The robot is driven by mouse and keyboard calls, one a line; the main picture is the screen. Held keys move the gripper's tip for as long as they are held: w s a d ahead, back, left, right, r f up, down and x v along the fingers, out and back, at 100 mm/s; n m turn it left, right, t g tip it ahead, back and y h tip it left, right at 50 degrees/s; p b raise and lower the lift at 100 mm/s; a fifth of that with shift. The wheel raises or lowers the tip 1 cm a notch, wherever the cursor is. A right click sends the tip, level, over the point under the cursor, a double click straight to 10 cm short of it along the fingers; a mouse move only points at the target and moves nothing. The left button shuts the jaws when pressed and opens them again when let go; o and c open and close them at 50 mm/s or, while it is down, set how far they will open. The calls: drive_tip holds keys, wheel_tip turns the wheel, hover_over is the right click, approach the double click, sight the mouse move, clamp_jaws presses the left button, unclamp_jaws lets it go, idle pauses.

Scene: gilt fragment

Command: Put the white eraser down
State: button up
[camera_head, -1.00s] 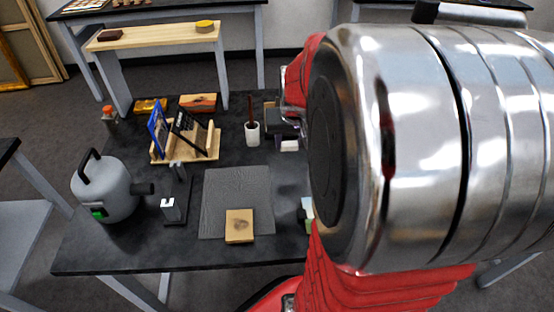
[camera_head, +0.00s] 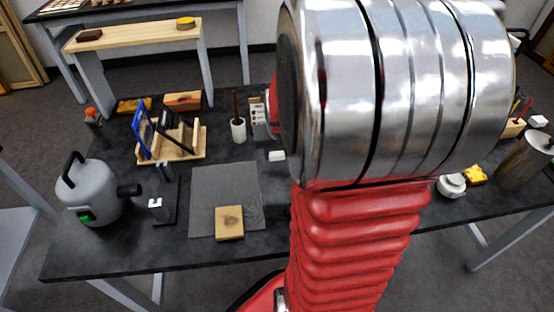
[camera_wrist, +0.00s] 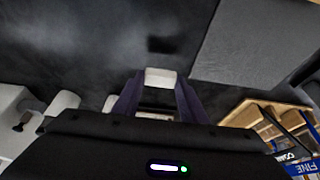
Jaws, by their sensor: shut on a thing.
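The white eraser (camera_wrist: 160,78) sits between the two dark purple fingers of my gripper (camera_wrist: 159,86) in the wrist view, and the gripper is shut on it. The dark tabletop (camera_wrist: 85,50) shows beyond it, with a small dark shadow ahead of the eraser. In the head view the eraser (camera_head: 276,155) shows as a small white block just right of the grey mat's far corner. My arm hides most of the gripper there. I cannot tell whether the eraser touches the table.
The grey mat (camera_head: 222,185) bears a wooden block (camera_head: 229,222). A wooden rack (camera_head: 188,153) with upright panels and a white cup (camera_head: 238,131) stand behind it. A grey kettle-like vessel (camera_head: 90,190) is at left. A yellow sponge (camera_head: 475,174) lies at right.

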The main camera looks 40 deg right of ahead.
sight(277, 160)
drive_tip(key=shift+f, duration=1.9)
drive_tip(key=shift+s+f, duration=0.2)
drive_tip(key=shift+f, duration=0.25)
drive_tip(key=shift+a+f, duration=0.1)
drive_tip(key=o, duration=0.9)
drive_tip(key=shift+s, duration=0.1)
drive_tip(key=shift+o, duration=0.6)
drive_tip(key=shift+r, duration=0.45)
drive_tip(key=v, duration=1.2)
drive_tip(key=shift+r, duration=0.15)
